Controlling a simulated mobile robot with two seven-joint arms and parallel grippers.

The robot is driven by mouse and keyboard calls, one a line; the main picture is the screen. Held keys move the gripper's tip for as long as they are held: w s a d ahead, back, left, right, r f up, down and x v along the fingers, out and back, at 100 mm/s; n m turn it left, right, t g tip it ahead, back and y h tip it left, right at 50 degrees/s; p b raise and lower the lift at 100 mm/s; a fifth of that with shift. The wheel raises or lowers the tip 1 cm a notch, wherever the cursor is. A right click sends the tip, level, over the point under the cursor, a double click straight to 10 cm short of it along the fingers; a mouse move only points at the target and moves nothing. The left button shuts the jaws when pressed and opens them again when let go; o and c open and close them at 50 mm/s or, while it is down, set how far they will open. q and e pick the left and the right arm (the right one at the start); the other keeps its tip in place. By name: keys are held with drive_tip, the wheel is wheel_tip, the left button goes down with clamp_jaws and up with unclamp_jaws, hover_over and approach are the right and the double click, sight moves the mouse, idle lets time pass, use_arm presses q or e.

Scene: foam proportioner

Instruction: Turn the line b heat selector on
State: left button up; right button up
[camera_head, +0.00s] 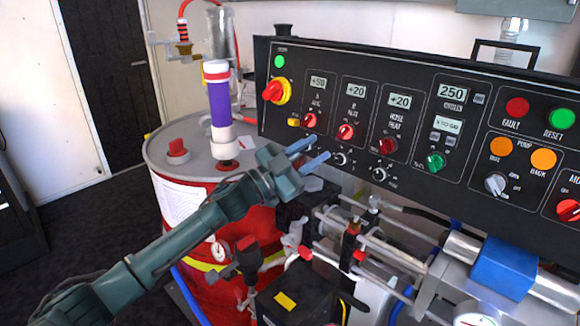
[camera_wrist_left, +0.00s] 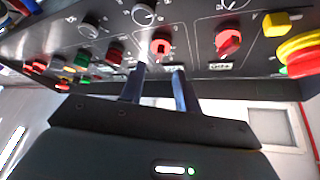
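The control panel (camera_head: 285,95) has red selector knobs under displays; the second column, whose label looks like B heat, has a red selector (camera_head: 345,132). It also shows in the left wrist view (camera_wrist_left: 160,43), where the panel appears upside down. Its exact pointer setting is too small to read. My left gripper (camera_head: 322,147) is open and empty, just in front of the panel and left of and below the B selector in the head view. In the left wrist view its two fingers (camera_wrist_left: 158,72) point toward the B selector, which lies between their tips' directions. No contact is visible.
A red A-column selector (camera_head: 310,120) and a dark red hose heat selector (camera_head: 388,146) flank it. Small dials (camera_head: 340,158) sit below. A yellow-and-red main switch (camera_head: 276,92) is at left. A red drum (camera_head: 190,200) and pipework (camera_head: 375,245) crowd below.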

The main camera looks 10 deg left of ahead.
use_arm(q)
drive_tip(key=v, duration=0.6)
drive_tip(key=shift+s+a+b, duration=0.15)
drive_tip(key=shift+b, duration=0.2)
use_arm(e)
drive_tip(key=shift+a+f, duration=0.15)
use_arm(q)
drive_tip(key=s+f+n+y+p, duration=0.2)
drive_tip(key=s+f+n+y, duration=0.4)
drive_tip(key=s+f, duration=0.4)
drive_tip(key=s+f+n+y+p, duration=0.2)
drive_tip(key=s+f+n+y, duration=0.5)
drive_tip(key=f, duration=0.6)
drive_tip(key=s+a+f+g, duration=0.1)
drive_tip(key=s+a+f, duration=0.1)
drive_tip(key=s, duration=0.4)
drive_tip(key=s+a+f+g, duration=0.1)
drive_tip(key=s+a+f, duration=0.1)
drive_tip(key=s, duration=0.5)
drive_tip(key=shift+f+n+g+y+p, duration=0.35)
drive_tip(key=shift+f+n+g+y, duration=0.05)
drive_tip(key=shift+f, duration=0.45)
use_arm(e)
drive_tip(key=shift+s+d+r+m+h, duration=0.15)
drive_tip(key=shift+d+r+h, duration=0.1)
drive_tip(key=shift+d, duration=0.2)
drive_tip(key=shift+d+r+m+h, duration=0.15)
drive_tip(key=shift+d+r, duration=0.05)
drive_tip(key=shift+d, duration=0.2)
drive_tip(key=shift+r, duration=0.1)
